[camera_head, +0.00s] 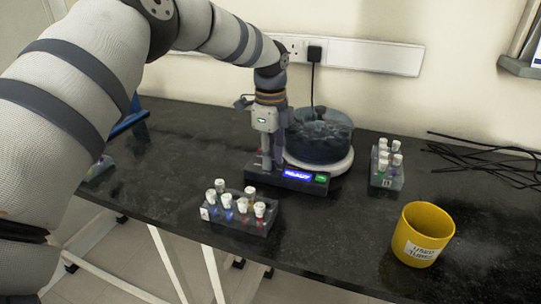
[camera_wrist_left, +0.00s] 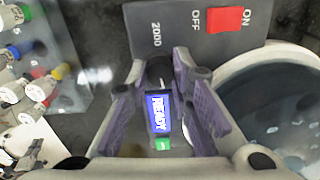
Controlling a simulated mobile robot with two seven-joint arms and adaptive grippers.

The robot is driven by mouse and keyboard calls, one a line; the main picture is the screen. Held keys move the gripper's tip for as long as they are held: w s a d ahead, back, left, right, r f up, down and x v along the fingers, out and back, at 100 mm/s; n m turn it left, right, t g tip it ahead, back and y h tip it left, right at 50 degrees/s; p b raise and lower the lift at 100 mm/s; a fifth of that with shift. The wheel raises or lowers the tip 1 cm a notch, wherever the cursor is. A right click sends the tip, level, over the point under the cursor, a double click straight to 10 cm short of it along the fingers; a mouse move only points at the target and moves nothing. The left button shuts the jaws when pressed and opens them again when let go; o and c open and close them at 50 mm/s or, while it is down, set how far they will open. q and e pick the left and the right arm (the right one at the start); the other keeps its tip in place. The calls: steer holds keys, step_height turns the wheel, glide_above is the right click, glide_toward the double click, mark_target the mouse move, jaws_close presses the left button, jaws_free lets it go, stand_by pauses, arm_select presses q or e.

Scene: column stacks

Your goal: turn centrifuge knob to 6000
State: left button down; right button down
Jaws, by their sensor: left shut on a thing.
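The centrifuge (camera_head: 318,138) stands against the wall at the back of the dark bench, with a white base and a dark round bowl. Its front panel has a blue display reading READY (camera_head: 297,174) and a green button (camera_head: 321,178). The wrist view shows a dark knob (camera_wrist_left: 159,68) on the panel, with a "2000" mark just beyond it. My left gripper (camera_head: 268,165) reaches down over the panel's left part. In the wrist view its purple-grey fingers (camera_wrist_left: 162,72) are closed on the knob from both sides.
The red switch (camera_wrist_left: 228,20) sits between ON and OFF labels. A rack of capped tubes (camera_head: 240,212) stands in front of the centrifuge; another rack (camera_head: 387,168) stands to its right. A yellow "used tubes" cup (camera_head: 422,234) is front right. Black cables (camera_head: 485,160) lie back right.

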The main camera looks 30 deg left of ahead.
arm_select(q)
steer(key=shift+m, duration=0.8)
steer(key=c, duration=1.4)
jaws_free()
steer(key=shift+c, duration=0.2)
step_height(320, 180, up, 12)
